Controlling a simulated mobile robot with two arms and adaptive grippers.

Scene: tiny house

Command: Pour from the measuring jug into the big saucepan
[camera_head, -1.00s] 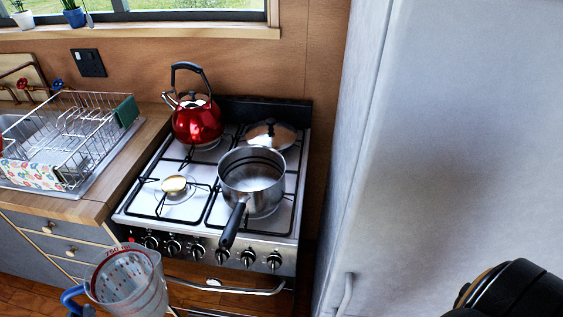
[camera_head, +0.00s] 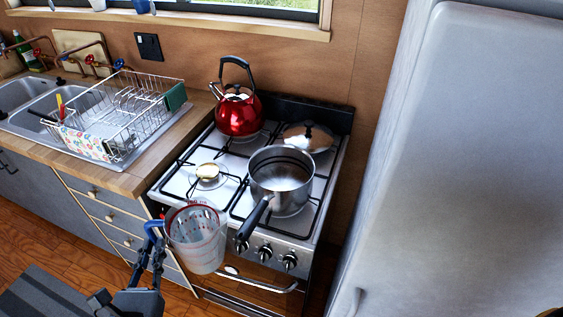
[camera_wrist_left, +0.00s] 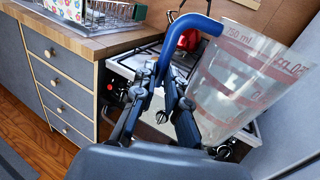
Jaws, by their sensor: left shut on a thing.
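The measuring jug (camera_head: 198,240) is clear with red markings and a blue handle. My left gripper (camera_head: 154,245) is shut on the handle and holds the jug roughly upright in front of the stove's front edge. The left wrist view shows the jug (camera_wrist_left: 232,85) and the fingers of my left gripper (camera_wrist_left: 165,85) around the blue handle. Whether the jug holds anything is hard to tell. The big saucepan (camera_head: 281,173) is steel and open, on the front right burner, its dark handle pointing toward the front left. The jug is to the left and in front of it. My right gripper is not in view.
A red kettle (camera_head: 239,112) stands on the back left burner and a steel lid (camera_head: 307,137) lies at the back right. The front left burner (camera_head: 207,172) is bare. A dish rack (camera_head: 125,112) is on the left counter. A large white fridge (camera_head: 455,170) stands close on the right.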

